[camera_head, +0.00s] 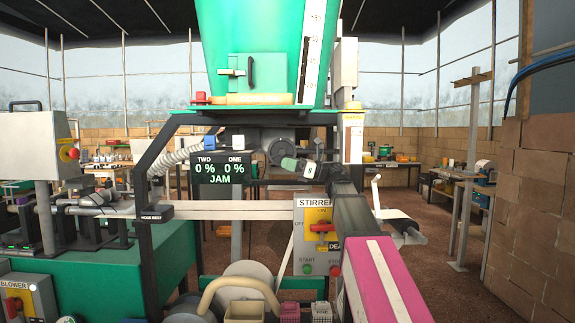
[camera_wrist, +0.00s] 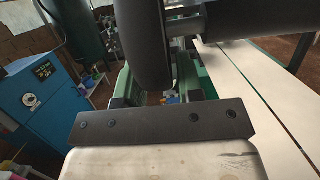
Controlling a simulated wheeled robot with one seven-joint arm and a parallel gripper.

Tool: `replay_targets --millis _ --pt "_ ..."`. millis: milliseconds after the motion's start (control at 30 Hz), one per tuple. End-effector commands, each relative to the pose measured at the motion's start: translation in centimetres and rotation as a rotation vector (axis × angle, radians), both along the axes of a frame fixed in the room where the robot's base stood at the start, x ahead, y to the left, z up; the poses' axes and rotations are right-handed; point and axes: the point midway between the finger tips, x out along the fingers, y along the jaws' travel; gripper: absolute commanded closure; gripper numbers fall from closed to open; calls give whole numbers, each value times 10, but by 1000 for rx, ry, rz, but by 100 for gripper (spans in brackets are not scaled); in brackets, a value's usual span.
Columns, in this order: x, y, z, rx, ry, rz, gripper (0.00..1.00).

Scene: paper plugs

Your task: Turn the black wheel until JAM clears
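The display (camera_head: 218,173) in the head view reads TWO 0%, ONE 0% and JAM in green letters. A dark round rim beside my gripper in the head view appears to be the black wheel (camera_head: 277,151), mostly hidden. In the wrist view the black wheel (camera_wrist: 151,45) is a thick dark rim seen nearly edge-on, reaching down between my fingers. My gripper (camera_head: 290,163) is at the wheel, below the green hopper. In the wrist view my gripper (camera_wrist: 155,88) has its fingers apart, one on each side of the rim. A narrow gap shows at the right; contact is unclear.
The green hopper (camera_head: 262,50) stands above. A STIRRER switch box (camera_head: 318,238) and a pale horizontal rail (camera_head: 235,210) are below the wheel. A blue cabinet (camera_wrist: 40,95) stands at left in the wrist view, and a pale long panel (camera_wrist: 262,100) at right.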

Motion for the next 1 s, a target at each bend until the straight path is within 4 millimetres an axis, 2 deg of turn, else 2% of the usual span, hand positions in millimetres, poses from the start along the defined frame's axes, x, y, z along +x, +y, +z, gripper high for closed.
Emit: replay_targets --millis 267,700,800,1000 --pt "0 -6 -2 0 0 -1 66" --pt "-2 -78 -21 0 1 -2 66" --pt "-3 -91 -24 0 1 -2 66" --pt "-4 -104 -28 0 0 0 66"
